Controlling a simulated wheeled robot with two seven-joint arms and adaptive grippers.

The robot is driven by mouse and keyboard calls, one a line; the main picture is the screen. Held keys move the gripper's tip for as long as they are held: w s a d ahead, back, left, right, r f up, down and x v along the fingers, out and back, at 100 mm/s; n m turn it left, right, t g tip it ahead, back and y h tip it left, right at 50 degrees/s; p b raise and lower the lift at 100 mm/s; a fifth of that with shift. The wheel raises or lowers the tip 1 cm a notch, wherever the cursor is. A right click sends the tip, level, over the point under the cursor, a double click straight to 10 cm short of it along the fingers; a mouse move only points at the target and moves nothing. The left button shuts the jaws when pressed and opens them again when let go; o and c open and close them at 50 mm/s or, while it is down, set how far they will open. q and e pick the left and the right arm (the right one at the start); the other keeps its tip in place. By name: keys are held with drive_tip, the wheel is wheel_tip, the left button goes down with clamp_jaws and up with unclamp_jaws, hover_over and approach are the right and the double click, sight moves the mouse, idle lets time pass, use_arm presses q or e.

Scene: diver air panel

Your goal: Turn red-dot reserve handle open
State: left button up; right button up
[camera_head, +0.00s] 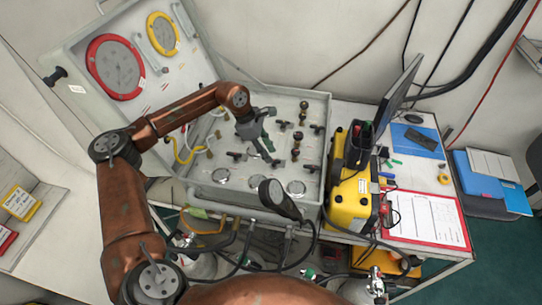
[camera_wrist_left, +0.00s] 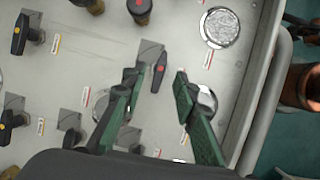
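The red-dot reserve handle (camera_wrist_left: 159,71) is a small black lever with a red dot, on a grey square plate on the panel. In the left wrist view it shows between and just beyond my left gripper's fingertips (camera_wrist_left: 157,82). My left gripper is open, with green finger pads apart on either side of the lever. No contact is clear. In the head view my left gripper (camera_head: 268,153) points down over the middle of the panel (camera_head: 225,195) and partly hides the handles there. My right gripper is not in view.
Other black handles sit nearby, one with an orange dot (camera_wrist_left: 18,32) and one with a yellow dot (camera_wrist_left: 12,120). A yellow case (camera_head: 350,200) stands right of the panel.

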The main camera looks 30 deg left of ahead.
use_arm(q)
drive_tip(key=shift+x, duration=1.35)
drive_tip(key=shift+c, duration=0.4)
clamp_jaws()
